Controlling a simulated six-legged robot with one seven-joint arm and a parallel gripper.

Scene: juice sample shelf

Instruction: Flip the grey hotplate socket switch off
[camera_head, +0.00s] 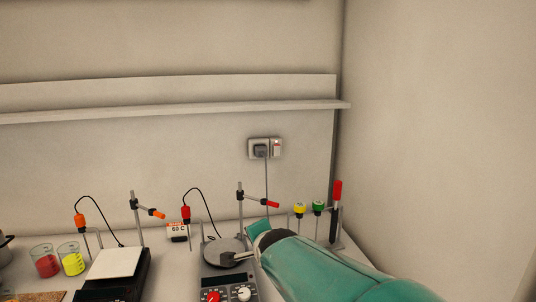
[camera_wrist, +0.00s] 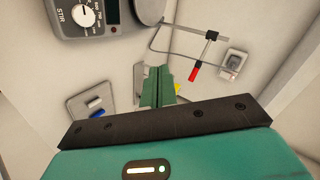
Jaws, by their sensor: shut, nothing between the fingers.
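The hotplate socket (camera_head: 255,152) is on the back wall below the shelf, with a dark plug and cable in its left part. A small switch (camera_head: 277,148) with a red mark is at its right side; its position is too small to tell. The socket also shows at the upper right of the wrist view (camera_wrist: 234,62). My gripper (camera_head: 257,227) is below the socket and apart from it, near the right end of the bench. In the wrist view its teal fingers (camera_wrist: 157,87) are together and empty.
The hotplate (camera_head: 226,248) with dials stands below the socket. A clamp stand (camera_head: 240,205) with a red-tipped arm rises between gripper and wall. Yellow (camera_head: 300,209) and green (camera_head: 318,207) topped tools and a red-topped stand (camera_head: 337,192) are at right. The shelf (camera_head: 200,110) runs above.

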